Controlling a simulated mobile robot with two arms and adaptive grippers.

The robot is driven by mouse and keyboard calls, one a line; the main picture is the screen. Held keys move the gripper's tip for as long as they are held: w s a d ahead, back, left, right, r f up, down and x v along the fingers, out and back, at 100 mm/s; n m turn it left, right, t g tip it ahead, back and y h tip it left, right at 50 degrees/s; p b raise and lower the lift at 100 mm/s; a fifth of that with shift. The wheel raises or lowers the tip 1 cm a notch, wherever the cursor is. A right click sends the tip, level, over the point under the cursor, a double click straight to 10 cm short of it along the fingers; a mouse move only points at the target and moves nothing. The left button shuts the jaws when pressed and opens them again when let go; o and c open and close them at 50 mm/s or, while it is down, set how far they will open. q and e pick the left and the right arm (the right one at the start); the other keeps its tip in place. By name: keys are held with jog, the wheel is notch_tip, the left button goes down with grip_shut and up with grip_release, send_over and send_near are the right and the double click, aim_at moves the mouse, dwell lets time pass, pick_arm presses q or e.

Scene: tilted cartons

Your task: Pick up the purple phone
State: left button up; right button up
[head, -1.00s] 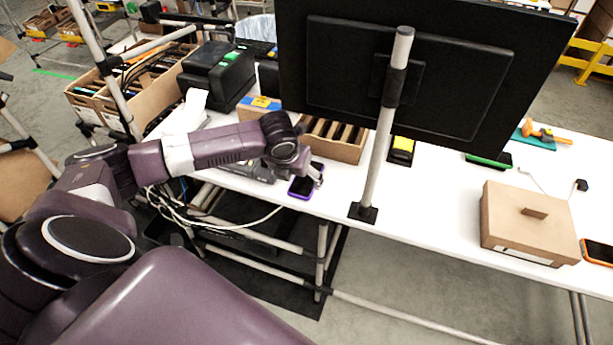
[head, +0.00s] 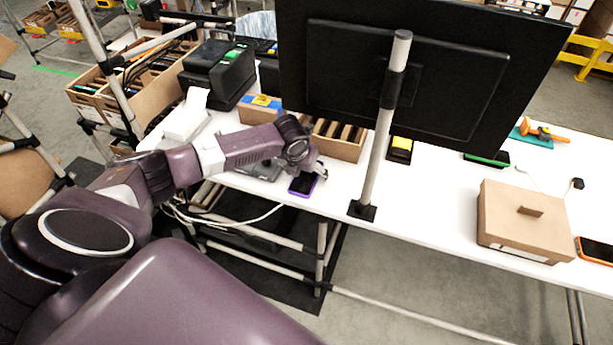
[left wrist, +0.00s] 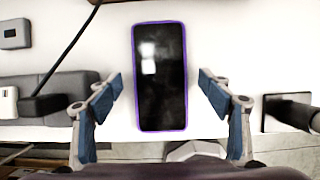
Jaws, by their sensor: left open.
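The purple phone (head: 302,184) lies flat on the white table near its front edge, a dark screen in a purple rim. In the left wrist view the phone (left wrist: 160,78) lies upright in the picture, screen showing. My left gripper (left wrist: 160,88) is open, with one blue-padded finger on each side of the phone and clear space between pads and phone. In the head view my left gripper (head: 318,172) is just above and beside the phone, and its fingers are partly hidden by the wrist. Nothing is held. My right gripper is not in view.
A monitor pole (head: 380,130) with a black foot stands right of the phone. A carton of dark items (head: 345,150) is behind it, and a grey device (head: 262,171) is to its left. A cardboard box (head: 525,225) sits further right. The table's front edge is close.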

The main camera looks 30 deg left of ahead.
pick_arm(q)
jog(key=c, duration=1.3)
jog(key=shift+c, duration=0.4)
jog(key=shift+r, duration=0.1)
